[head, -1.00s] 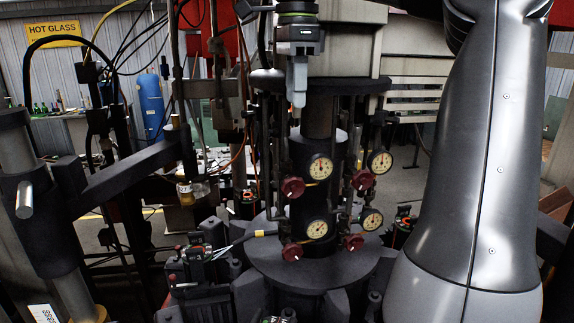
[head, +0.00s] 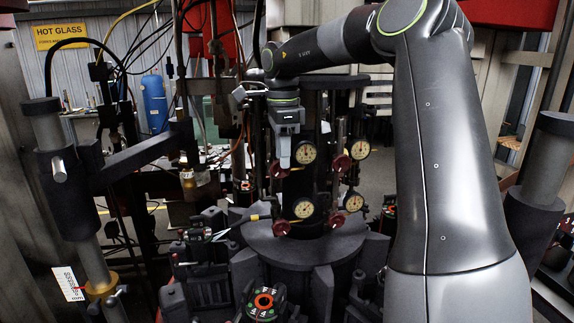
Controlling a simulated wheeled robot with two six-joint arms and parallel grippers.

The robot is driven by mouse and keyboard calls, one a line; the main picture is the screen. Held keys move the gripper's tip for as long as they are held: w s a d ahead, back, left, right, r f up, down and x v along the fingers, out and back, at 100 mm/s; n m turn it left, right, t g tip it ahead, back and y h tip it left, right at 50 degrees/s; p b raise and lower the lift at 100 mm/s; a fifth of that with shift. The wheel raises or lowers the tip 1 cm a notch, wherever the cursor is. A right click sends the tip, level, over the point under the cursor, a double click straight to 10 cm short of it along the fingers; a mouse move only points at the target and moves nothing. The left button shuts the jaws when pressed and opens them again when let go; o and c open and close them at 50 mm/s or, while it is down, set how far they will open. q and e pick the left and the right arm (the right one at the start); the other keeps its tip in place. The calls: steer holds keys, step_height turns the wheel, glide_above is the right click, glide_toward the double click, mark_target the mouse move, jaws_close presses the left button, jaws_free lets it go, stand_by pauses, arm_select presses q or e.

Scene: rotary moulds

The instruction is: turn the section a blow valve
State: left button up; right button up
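A dark central column carries several round white-faced gauges and dark red valve knobs. The upper left knob (head: 277,169) sits below and left of the upper left gauge (head: 304,153). The other knobs are the upper right (head: 341,163), lower left (head: 281,228) and lower right (head: 335,220). No label shows which one is the section a blow valve. My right gripper (head: 285,162) points down at the upper left knob and partly overlaps it in the picture. I cannot tell whether it touches the knob or whether its fingers are apart. My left gripper is out of view.
My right arm fills the right of the view. A dark round base (head: 300,247) spreads below the column, with a mould unit with an orange-ringed top (head: 264,301) in front. A dark horizontal bar (head: 140,165) and post stand at left. A blue cylinder (head: 154,103) stands behind.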

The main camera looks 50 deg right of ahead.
steer(key=shift+d+f, duration=0.1)
steer(key=shift+f, duration=0.8)
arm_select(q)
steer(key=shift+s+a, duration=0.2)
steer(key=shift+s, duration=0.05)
arm_select(e)
steer(key=shift+f, duration=0.3)
steer(key=shift+w, duration=0.1)
jaws_close()
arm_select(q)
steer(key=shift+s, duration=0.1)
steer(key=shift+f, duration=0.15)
arm_select(e)
steer(key=shift+s+d+f+t+y+b, duration=0.1)
steer(key=shift+d+t+y+b, duration=0.05)
steer(key=shift+t+y+b, duration=0.35)
steer(key=shift+s+d+f+t+y+b, duration=0.1)
steer(key=shift+t+y+b, duration=0.2)
steer(key=shift+t+y, duration=0.25)
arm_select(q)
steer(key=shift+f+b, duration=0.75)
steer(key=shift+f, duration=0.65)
arm_select(e)
steer(key=shift+s+d+f+t+y, duration=0.1)
steer(key=shift+s+d+t+y, duration=0.05)
steer(key=shift+t+y, duration=1.25)
steer(key=shift+y, duration=0.35)
